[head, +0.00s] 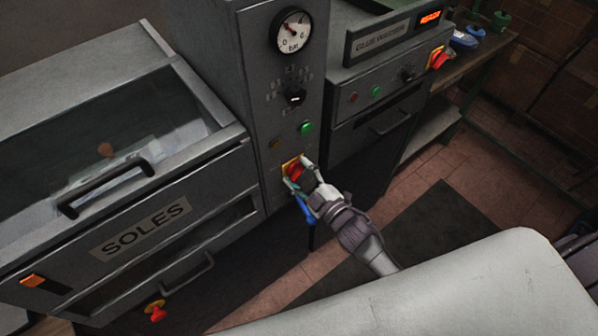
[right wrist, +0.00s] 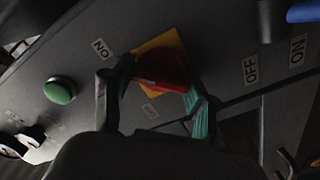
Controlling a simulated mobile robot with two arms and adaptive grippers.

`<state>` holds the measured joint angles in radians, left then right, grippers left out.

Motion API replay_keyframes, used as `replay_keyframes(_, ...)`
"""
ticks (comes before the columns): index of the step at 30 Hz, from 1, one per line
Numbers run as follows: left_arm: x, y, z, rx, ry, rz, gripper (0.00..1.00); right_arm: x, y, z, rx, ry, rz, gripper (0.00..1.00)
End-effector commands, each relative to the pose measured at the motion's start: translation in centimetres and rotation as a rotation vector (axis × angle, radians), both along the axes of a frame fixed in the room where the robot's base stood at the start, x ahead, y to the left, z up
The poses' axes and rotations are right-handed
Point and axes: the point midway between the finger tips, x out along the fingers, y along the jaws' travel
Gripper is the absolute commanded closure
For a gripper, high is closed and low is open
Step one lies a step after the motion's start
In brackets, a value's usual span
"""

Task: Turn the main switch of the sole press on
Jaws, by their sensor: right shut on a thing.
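The sole press's main switch is a red rotary handle (head: 293,170) on a yellow plate, low on the grey column front. My right gripper (head: 295,180) reaches it from the lower right, with its fingers closed around the red handle. In the right wrist view the red handle (right wrist: 162,72) sits between the two fingers (right wrist: 152,98), before the yellow plate (right wrist: 158,45). A small label reading ON upside down (right wrist: 100,48) lies beside the plate; another label below is too dark to read. The fingers partly hide the handle. My left gripper is out of view.
Above the switch are a green button (head: 306,128), a black selector knob (head: 295,97) and a pressure gauge (head: 294,31). A blue lever (head: 305,210) hangs just below my gripper. The SOLES oven (head: 200,190) stands left; the glue warmer (head: 380,45) stands right, with its own red switch (head: 439,59).

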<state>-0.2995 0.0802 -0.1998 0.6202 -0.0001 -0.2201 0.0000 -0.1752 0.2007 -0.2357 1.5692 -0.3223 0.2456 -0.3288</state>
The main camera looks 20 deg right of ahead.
Motion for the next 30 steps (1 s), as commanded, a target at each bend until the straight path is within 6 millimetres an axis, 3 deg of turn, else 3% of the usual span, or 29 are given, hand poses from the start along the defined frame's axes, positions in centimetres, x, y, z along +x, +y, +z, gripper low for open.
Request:
replay_keyframes(16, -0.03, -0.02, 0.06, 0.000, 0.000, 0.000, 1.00, -0.07, -0.01, -0.19, 0.024, 0.013, 0.000, 0.77)
replay_keyframes(17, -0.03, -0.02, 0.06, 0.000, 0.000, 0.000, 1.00, -0.07, -0.01, -0.19, 0.024, 0.013, 0.000, 0.39)
replay_keyframes(21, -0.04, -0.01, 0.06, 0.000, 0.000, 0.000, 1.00, -0.05, 0.00, -0.13, 0.023, 0.012, 0.000, 0.17)
replay_keyframes(30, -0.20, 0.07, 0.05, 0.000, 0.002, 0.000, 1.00, -0.08, -0.02, -0.06, 0.022, 0.010, 0.000, 0.17)
